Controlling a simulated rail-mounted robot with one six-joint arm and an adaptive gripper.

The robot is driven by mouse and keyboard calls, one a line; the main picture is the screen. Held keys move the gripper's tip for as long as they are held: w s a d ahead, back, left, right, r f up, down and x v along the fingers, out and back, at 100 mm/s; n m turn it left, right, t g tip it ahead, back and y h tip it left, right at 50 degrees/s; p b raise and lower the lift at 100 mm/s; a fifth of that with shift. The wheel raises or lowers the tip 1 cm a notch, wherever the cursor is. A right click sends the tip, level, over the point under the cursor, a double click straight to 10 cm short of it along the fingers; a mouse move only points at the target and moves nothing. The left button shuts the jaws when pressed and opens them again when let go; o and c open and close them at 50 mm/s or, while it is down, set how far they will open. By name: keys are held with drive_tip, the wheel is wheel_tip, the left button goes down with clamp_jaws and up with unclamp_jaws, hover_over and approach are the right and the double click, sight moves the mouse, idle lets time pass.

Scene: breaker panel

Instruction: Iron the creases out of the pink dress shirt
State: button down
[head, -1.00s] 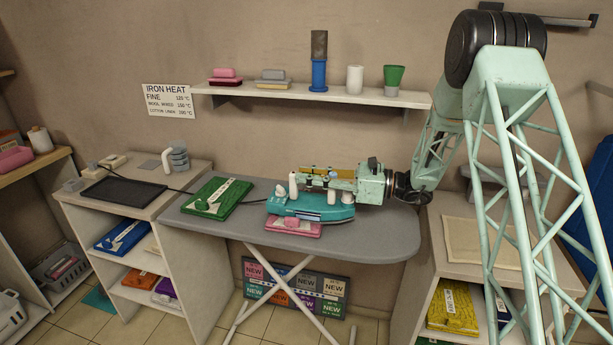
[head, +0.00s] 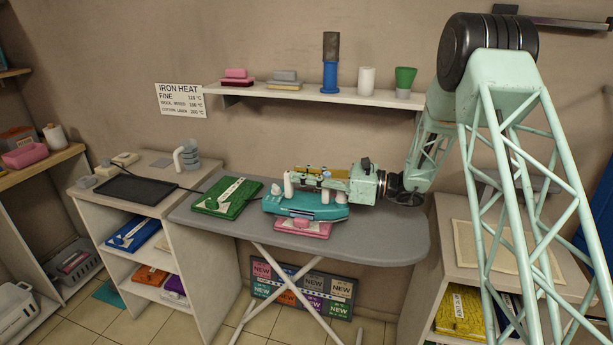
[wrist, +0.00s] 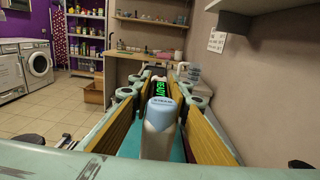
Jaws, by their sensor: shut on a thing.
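A folded pink dress shirt (head: 303,232) lies on the grey ironing board (head: 375,237), mostly hidden under the teal iron (head: 305,208). Only its front edge shows. My gripper (head: 325,182) comes in from the right and is shut on the iron. The iron is level over the shirt and reaches past its left and right ends; I cannot tell whether its sole touches the cloth. In the wrist view, the iron's pale steam knob (wrist: 160,115) is between my jaws, and a green READY display (wrist: 161,87) glows behind it.
A folded green shirt (head: 220,199) lies on the board, close left of the iron. A black mat (head: 128,189) is on the left cabinet, with a cord running towards the iron. A shelf (head: 320,95) with brushes and cups hangs above. The board's right part is clear.

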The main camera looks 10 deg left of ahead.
sight(289, 172)
drive_tip(key=shift+w+a, duration=0.2)
drive_tip(key=shift+a, duration=0.8)
drive_tip(key=shift+w+a, duration=0.15)
drive_tip(key=shift+a, duration=0.85)
drive_tip(key=shift+r, duration=0.1)
